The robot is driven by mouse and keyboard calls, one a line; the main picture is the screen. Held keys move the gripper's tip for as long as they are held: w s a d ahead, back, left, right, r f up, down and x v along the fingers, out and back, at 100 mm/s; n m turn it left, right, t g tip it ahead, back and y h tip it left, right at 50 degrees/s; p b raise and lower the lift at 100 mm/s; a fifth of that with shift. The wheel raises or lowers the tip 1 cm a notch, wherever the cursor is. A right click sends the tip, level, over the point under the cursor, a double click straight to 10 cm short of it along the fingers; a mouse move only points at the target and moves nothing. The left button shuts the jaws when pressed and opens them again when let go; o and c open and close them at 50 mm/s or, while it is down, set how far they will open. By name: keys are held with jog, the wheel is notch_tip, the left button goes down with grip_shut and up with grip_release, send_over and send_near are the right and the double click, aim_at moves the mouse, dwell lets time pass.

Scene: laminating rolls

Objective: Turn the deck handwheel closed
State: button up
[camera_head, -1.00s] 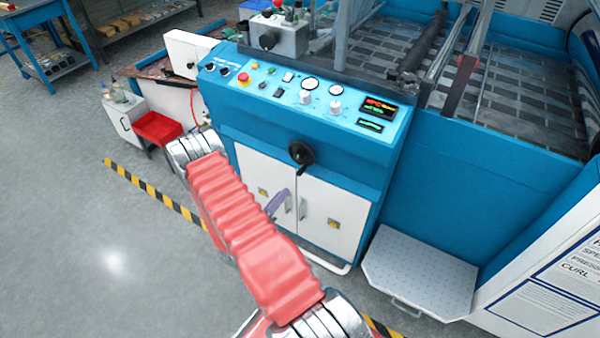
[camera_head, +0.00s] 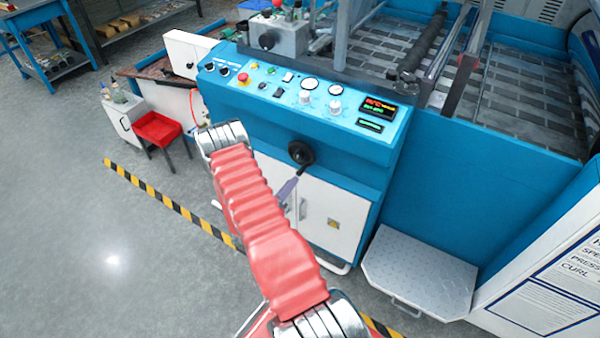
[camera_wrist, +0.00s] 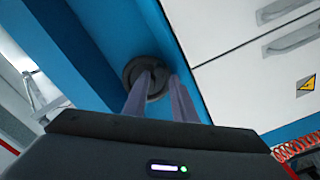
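The black handwheel (camera_head: 301,153) sits on the blue front of the machine, above white cabinet doors. It also shows in the wrist view (camera_wrist: 154,77), partly hidden by my fingers. My gripper (camera_head: 299,174) is just below the handwheel in the head view, with its lavender fingers pointing up at it. In the wrist view my gripper (camera_wrist: 161,77) has its two fingers apart with nothing held between them. The left finger overlaps the wheel, and the right finger is at its right edge. I cannot tell whether either finger touches the wheel.
A blue control panel (camera_head: 300,95) with knobs and gauges lies above the handwheel. White cabinet doors (camera_head: 325,212) are below it. A grey step plate (camera_head: 420,275) stands at the right. A red stool (camera_head: 158,130) is at the left. Open floor lies left of the striped tape.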

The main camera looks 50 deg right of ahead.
aim_at(300, 172)
jog(key=d, duration=0.7)
jog(key=shift+w+d, duration=0.3)
jog(key=shift+w, duration=0.1)
jog(key=shift+c, duration=0.3)
grip_shut()
